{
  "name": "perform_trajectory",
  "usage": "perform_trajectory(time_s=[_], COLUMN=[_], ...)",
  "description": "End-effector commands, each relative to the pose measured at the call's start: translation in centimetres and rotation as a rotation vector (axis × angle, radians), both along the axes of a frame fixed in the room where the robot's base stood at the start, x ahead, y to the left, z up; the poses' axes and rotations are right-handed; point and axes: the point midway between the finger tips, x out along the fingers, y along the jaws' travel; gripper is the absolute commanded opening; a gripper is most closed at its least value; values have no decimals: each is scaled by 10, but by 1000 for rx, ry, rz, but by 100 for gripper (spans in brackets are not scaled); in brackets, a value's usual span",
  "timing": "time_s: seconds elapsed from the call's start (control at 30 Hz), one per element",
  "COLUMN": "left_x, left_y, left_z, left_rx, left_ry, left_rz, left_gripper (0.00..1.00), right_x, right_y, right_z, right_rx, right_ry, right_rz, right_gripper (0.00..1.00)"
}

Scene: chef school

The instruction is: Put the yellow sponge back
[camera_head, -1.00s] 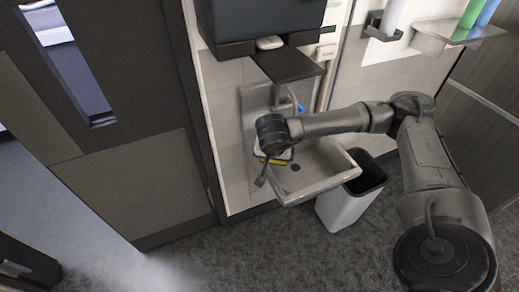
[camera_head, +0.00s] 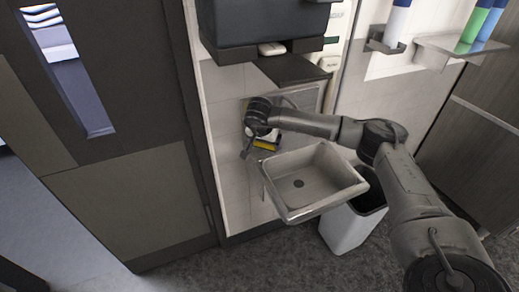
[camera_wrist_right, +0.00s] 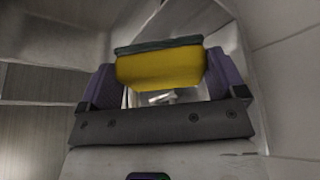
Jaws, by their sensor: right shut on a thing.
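The yellow sponge (camera_wrist_right: 162,68) has a dark green layer on one face. In the right wrist view it lies between the two purple finger pads of my right gripper (camera_wrist_right: 160,82), which is shut on it. In the head view a yellow strip of the sponge (camera_head: 266,145) shows just below my right wrist, and the right gripper (camera_head: 262,143) is mostly hidden there. It is above the back left of the sink, close to the tiled wall. My left gripper is in neither view.
The sink (camera_head: 318,180) is below and right of the sponge, and its basin looks empty. A white bin (camera_head: 345,230) stands under it. A dark shelf (camera_head: 290,68) juts out above. Bottles (camera_head: 397,22) stand on holders at the upper right. A dark door (camera_head: 110,130) is at the left.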

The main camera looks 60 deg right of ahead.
Motion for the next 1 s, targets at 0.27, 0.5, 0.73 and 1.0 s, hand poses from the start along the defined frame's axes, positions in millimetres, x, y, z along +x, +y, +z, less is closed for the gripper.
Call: perform_trajectory(time_s=[0.27,0.5,0.73,1.0], left_x=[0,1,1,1], left_y=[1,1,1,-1], left_z=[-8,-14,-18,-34], left_rx=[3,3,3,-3], left_ry=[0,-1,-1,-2], left_rz=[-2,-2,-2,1], left_gripper=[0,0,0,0], right_x=[40,40,40,41], right_y=[-26,-28,-27,-28], right_z=[-1,-20,-32,-71], right_rx=[1,0,0,1], right_ry=[-2,0,0,1], right_rz=[-1,0,1,0], right_gripper=[67,67,67,67])
